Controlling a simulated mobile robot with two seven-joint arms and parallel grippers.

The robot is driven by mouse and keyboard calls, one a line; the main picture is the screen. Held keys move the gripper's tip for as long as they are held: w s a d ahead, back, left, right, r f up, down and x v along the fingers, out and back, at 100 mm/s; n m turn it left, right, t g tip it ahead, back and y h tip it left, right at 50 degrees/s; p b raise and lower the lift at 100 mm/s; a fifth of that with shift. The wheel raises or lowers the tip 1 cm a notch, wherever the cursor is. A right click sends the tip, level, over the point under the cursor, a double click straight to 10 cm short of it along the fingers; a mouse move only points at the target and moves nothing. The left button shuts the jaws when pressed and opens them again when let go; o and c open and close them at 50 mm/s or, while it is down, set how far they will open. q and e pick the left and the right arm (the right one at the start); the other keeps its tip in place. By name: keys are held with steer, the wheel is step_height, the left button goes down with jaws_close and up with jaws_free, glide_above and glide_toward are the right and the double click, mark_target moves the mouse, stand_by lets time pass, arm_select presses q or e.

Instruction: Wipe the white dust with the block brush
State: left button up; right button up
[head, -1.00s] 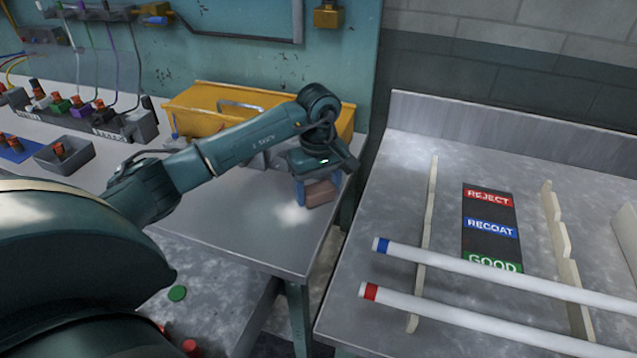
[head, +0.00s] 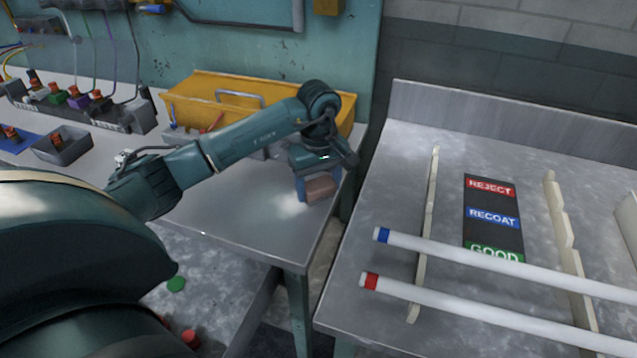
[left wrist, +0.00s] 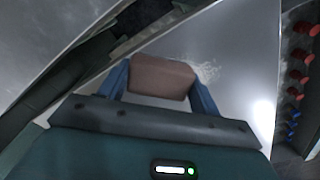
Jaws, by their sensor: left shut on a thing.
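My left gripper (head: 318,188) is shut on the block brush (head: 321,188), a brown-pink block between blue fingers, low over the right end of the left bench. In the left wrist view the block brush (left wrist: 161,78) sits between the two fingers. The white dust (head: 287,204) is a pale patch on the bench just left of the brush. In the left wrist view white specks of dust (left wrist: 209,72) show beside the block's right end. I cannot tell whether the brush touches the bench. My right gripper is not in view.
A yellow toolbox (head: 215,95) stands behind my left arm. A grey tray (head: 62,146) and connectors stand at the left. A gap separates this bench from the right table (head: 400,170), which bears white tubes (head: 480,259) on racks and a sorting card (head: 493,238).

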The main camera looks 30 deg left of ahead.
arm_select(q)
steer(key=shift+f+b, duration=0.7)
steer(key=shift+f, duration=0.2)
